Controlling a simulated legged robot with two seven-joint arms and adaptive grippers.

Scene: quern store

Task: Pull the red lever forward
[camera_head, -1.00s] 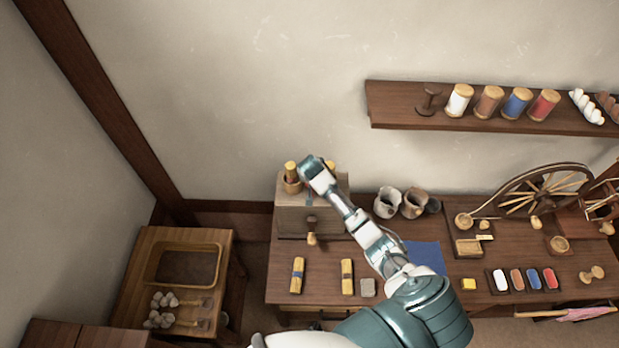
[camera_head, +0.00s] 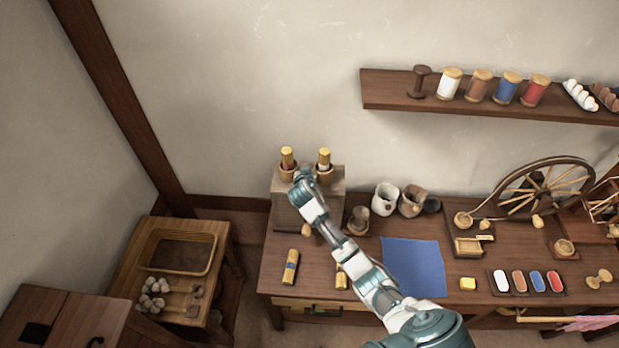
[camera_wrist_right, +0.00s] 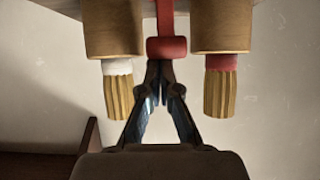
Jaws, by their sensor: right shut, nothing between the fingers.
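The red lever (camera_wrist_right: 166,47) shows in the wrist view as a red bar with a thicker red end, between two wooden cups. My right gripper (camera_wrist_right: 161,68) is shut and empty, its fingertips right at the lever's thick end; I cannot tell whether they touch it. In the head view my right gripper (camera_head: 301,179) is over the top of the wooden box (camera_head: 330,205), and the lever is hidden there. A yellow-topped peg (camera_head: 287,155) with a red band and one (camera_head: 324,157) with a white band stand in the cups. My left gripper is not in view.
Pitchers (camera_head: 385,199) stand right of the box, and a blue cloth (camera_head: 414,265) lies on the table (camera_head: 465,285). A spinning wheel (camera_head: 545,188) is at the right. A shelf (camera_head: 385,88) with spools hangs above. A side table (camera_head: 222,262) is at the left.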

